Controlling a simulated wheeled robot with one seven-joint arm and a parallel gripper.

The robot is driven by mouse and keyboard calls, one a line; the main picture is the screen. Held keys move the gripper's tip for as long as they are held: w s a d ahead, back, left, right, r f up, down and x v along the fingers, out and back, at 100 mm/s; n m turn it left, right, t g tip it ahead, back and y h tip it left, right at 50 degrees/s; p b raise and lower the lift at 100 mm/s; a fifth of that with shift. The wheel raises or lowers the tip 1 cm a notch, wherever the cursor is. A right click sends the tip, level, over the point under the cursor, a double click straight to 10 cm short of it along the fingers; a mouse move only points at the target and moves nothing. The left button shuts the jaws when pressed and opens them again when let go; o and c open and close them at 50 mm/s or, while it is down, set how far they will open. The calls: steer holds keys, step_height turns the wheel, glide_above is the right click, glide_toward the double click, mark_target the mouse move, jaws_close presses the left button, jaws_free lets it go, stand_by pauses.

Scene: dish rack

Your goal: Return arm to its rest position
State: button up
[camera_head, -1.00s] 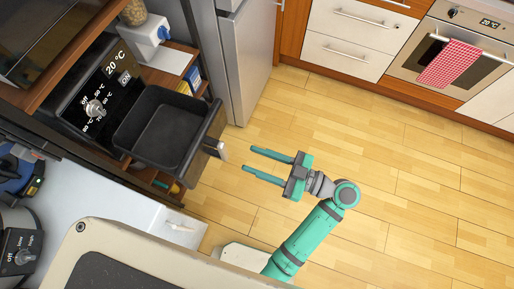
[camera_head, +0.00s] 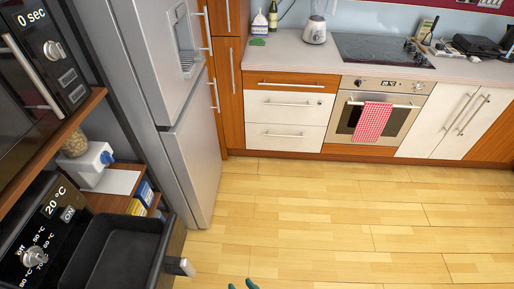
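Only the teal fingertips of my gripper (camera_head: 243,285) show, at the bottom edge of the head view. The two tips stand apart with nothing visible between them. The rest of my arm is out of the picture. The fingertips are to the right of the black pulled-out drawer (camera_head: 112,250) and apart from it.
The black appliance with a dial (camera_head: 35,257) stands at the lower left, below a microwave (camera_head: 50,60). A steel fridge (camera_head: 195,165) stands behind. An oven (camera_head: 345,120) with a red checked towel (camera_head: 372,122) is at the back. The wooden floor (camera_head: 330,215) is clear.

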steer(key=s+d+r+m+t+h, duration=0.2)
steer(key=s+d+m+h, duration=0.1)
steer(key=s+d+h, duration=0.35)
steer(key=s+a+r+t, duration=0.2)
steer(key=s+r+t, duration=0.2)
steer(key=r, duration=0.8)
steer(key=shift+s+n, duration=0.4)
steer(key=shift+s, duration=0.45)
steer(key=shift+r, duration=0.1)
steer(key=shift+c, duration=1)
steer(key=shift+a, duration=0.1)
